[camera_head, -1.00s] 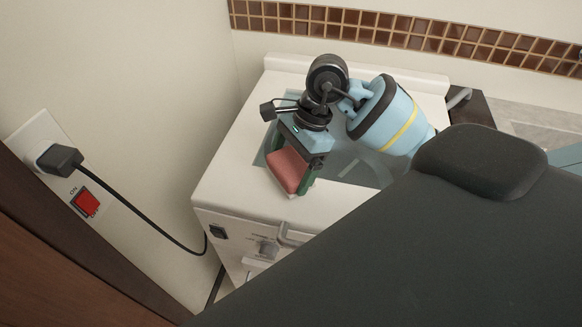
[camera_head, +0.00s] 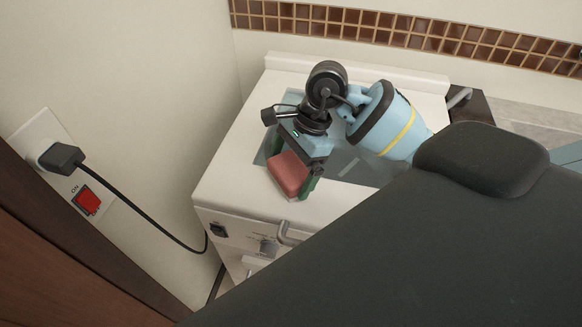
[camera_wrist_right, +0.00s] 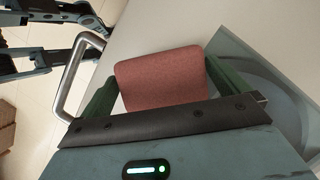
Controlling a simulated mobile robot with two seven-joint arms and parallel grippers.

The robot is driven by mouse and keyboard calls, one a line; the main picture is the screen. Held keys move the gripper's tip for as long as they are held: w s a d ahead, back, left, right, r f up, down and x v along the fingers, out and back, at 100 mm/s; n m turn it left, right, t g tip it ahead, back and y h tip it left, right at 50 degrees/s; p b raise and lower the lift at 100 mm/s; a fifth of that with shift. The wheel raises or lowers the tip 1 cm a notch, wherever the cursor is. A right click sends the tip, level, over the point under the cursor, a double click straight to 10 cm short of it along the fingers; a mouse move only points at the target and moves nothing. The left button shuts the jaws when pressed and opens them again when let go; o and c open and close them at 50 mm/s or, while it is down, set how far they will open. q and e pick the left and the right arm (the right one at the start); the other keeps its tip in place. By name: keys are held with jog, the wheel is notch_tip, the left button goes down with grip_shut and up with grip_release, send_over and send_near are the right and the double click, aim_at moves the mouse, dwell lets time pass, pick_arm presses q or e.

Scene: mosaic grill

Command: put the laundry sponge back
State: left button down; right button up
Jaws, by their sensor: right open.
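The laundry sponge is a reddish-pink block (camera_head: 290,173) near the front edge of the white machine's top (camera_head: 235,185). In the right wrist view the sponge (camera_wrist_right: 160,78) lies between the green fingers of my right gripper (camera_wrist_right: 160,92). In the head view my right gripper (camera_head: 292,181) reaches down over the sponge from behind. Its jaws are open, one finger on each side, the right one close against the sponge. I cannot tell whether either finger touches it. The sponge's far end is partly hidden by the gripper. My left gripper is not seen.
The machine has a glass lid window (camera_head: 350,165) beside the sponge and a metal handle (camera_wrist_right: 76,75) at its front. A black plug and cord (camera_head: 130,205) run from the wall to the machine. The wall stands close on the left.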

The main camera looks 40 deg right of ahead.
jog(key=v, duration=1.2)
jog(key=shift+a+f, duration=0.1)
